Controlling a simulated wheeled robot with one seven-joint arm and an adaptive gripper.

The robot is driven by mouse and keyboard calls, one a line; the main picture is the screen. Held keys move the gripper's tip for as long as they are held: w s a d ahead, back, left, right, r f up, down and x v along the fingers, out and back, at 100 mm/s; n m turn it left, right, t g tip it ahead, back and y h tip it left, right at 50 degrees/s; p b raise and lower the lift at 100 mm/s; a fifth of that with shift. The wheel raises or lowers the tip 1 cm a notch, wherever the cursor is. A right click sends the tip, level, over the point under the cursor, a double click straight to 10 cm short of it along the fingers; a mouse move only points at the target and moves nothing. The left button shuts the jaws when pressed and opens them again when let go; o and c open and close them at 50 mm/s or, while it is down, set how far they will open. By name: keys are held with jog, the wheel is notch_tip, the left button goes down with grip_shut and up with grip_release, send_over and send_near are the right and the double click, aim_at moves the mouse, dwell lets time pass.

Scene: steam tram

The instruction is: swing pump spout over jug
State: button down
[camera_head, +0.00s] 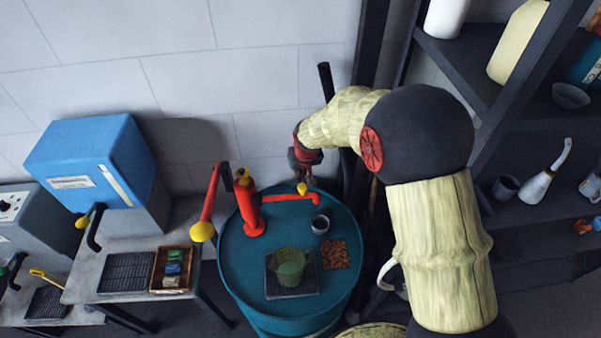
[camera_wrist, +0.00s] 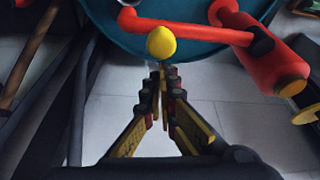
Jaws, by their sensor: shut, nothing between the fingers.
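The red pump (camera_head: 250,208) stands on the blue-green drum (camera_head: 233,275). Its red spout (camera_head: 285,197) points right across the drum's back part, with a yellow knob (camera_head: 302,188) on it. The green see-through jug (camera_head: 290,265) sits on a dark drip grid at the drum's front, apart from the spout's end. My gripper (camera_head: 304,178) is at the drum's back edge, beside the knob. In the wrist view my gripper (camera_wrist: 161,78) is shut and empty, its tips just short of the yellow knob (camera_wrist: 161,43); I cannot tell whether they touch. The spout (camera_wrist: 195,32) also shows there.
A red pump handle with a yellow end (camera_head: 203,231) hangs left of the pump. A dark post and shelves (camera_head: 530,105) stand right; a wall is behind.

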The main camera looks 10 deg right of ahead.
jog(key=shift+s, duration=0.1)
jog(key=shift+s+d+f+m+h+b, duration=0.1)
jog(key=shift+s+m+h+b, duration=0.05)
jog(key=shift+s+m+b, duration=0.6)
jog(key=shift+s+d+f+m+h+b, duration=0.2)
jog(key=shift+s+b, duration=0.35)
jog(key=shift+b, duration=0.4)
jog(key=s+a+m+g+h+b, duration=0.1)
jog(key=s+a+m+h+b, duration=0.2)
jog(key=s+a+m+b, duration=0.3)
jog(key=shift+s+r+m+b, duration=0.3)
jog(key=shift+s+m+b, duration=1.65)
jog(key=shift+s+b, duration=1.8)
jog(key=shift+w+a, duration=0.15)
jog(key=shift+w, duration=0.15)
